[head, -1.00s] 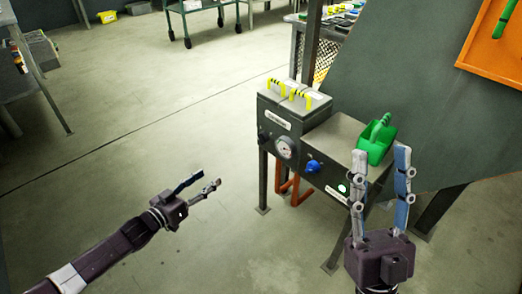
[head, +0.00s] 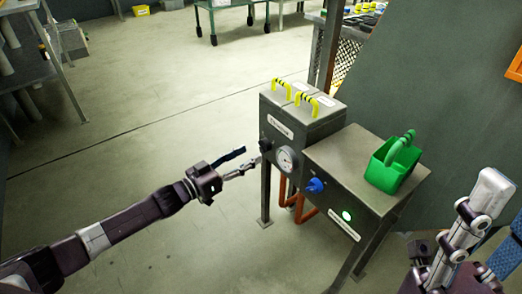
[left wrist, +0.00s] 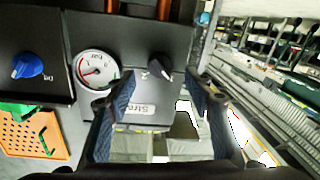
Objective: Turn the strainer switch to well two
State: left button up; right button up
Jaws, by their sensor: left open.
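The strainer switch is a black knob (head: 265,146) on the front of the grey machine box with two yellow-handled lids. In the left wrist view the black knob (left wrist: 159,66) sits beside the pressure gauge (left wrist: 96,70), near an upside-down label partly readable as "Stra". My left gripper (head: 250,158) is open, with its fingertips close to the knob. In the left wrist view the left gripper's fingers (left wrist: 160,90) are spread to either side of the knob's line, with nothing between them. My right gripper (head: 499,212) is apart from the machine at the lower right, fingers spread and partly cut off.
A blue knob (head: 315,185) and a lit green button (head: 346,215) are on the lower box. A green caddy (head: 393,165) stands on its top. Orange pipes (head: 300,208) run below. Open floor lies left of the machine.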

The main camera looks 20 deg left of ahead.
aim_at(264, 146)
pick_arm(q)
jog(key=shift+b+x, duration=0.8)
jog(key=shift+x, duration=1.75)
jog(key=shift+f, duration=0.1)
jog(key=c, duration=1.2)
jog(key=shift+o, duration=0.2)
jog(key=shift+m, duration=0.4)
jog(key=shift+w+a+f+m+h, duration=0.1)
jog(key=shift+m+h, duration=0.35)
jog(key=shift+m, duration=4.05)
jog(key=shift+m+h, duration=0.45)
jog(key=shift+m, duration=4.05)
